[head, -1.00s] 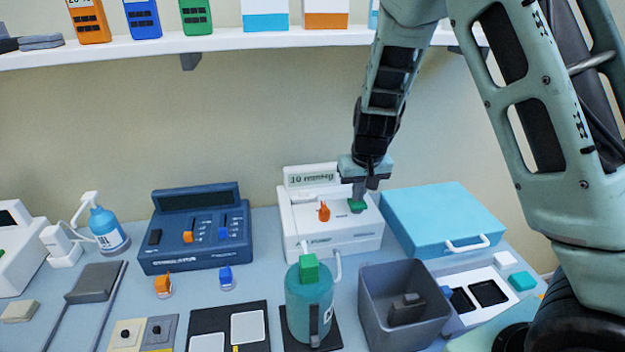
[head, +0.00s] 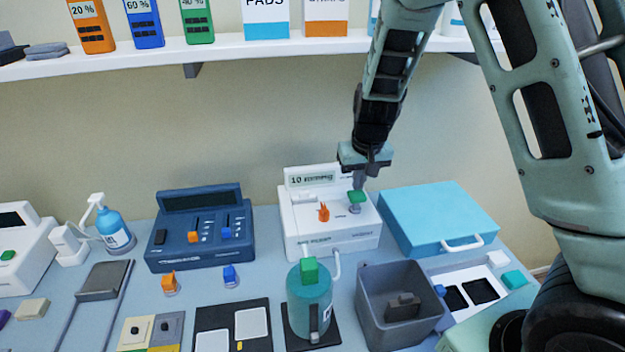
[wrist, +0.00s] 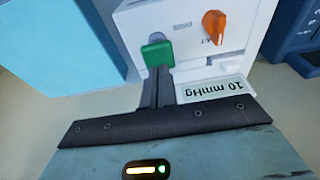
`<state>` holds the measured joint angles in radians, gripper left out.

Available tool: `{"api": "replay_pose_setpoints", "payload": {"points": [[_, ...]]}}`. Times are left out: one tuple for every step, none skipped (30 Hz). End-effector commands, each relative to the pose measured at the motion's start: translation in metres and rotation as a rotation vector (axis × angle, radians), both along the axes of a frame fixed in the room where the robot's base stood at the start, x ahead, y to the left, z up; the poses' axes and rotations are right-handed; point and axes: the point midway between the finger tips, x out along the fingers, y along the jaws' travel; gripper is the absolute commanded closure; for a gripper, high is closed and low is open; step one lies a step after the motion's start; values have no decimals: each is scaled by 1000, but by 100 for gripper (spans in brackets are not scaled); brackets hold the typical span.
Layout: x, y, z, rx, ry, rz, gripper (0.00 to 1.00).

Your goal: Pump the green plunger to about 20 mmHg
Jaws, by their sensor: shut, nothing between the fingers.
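The white pump unit (head: 340,240) stands on the bench against the wall. Its display (head: 312,179) reads 10 mmHg, and the same reading shows in the wrist view (wrist: 215,90). The green plunger (head: 357,196) stands raised on a grey stem at the unit's right side; its green top also shows in the wrist view (wrist: 157,54). An orange knob (head: 323,212) is left of it. My gripper (head: 361,181) is shut and empty, its tips just above and behind the plunger. I cannot tell whether they touch it.
A light blue case (head: 425,220) stands close on the right, and a dark blue device (head: 200,228) on the left. A teal bottle with a green top (head: 310,300) and a grey bin (head: 400,315) stand in front. A shelf (head: 230,50) runs above.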

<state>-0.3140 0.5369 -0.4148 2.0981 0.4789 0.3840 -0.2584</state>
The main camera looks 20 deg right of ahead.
Motion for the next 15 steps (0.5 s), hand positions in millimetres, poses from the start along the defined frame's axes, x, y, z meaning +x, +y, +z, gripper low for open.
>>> {"api": "replay_pose_setpoints", "payload": {"points": [[0, 0, 0, 0, 0, 0, 100], [0, 0, 0, 0, 0, 0, 100], [0, 0, 0, 0, 0, 0, 100], [0, 0, 0, 0, 0, 0, 100], [0, 0, 0, 0, 0, 0, 100], [0, 0, 0, 0, 0, 0, 100], [0, 0, 0, 0, 0, 0, 100], [0, 0, 0, 0, 0, 0, 100], [0, 0, -1, 0, 0, 0, 100], [0, 0, -2, 0, 0, 0, 100], [0, 0, -2, 0, 0, 0, 100], [0, 0, -3, 0, 0, 0, 100], [0, 0, -4, 0, 0, 0, 100], [0, 0, -5, 0, 0, 0, 100], [0, 0, -6, 0, 0, 0, 100]]}}
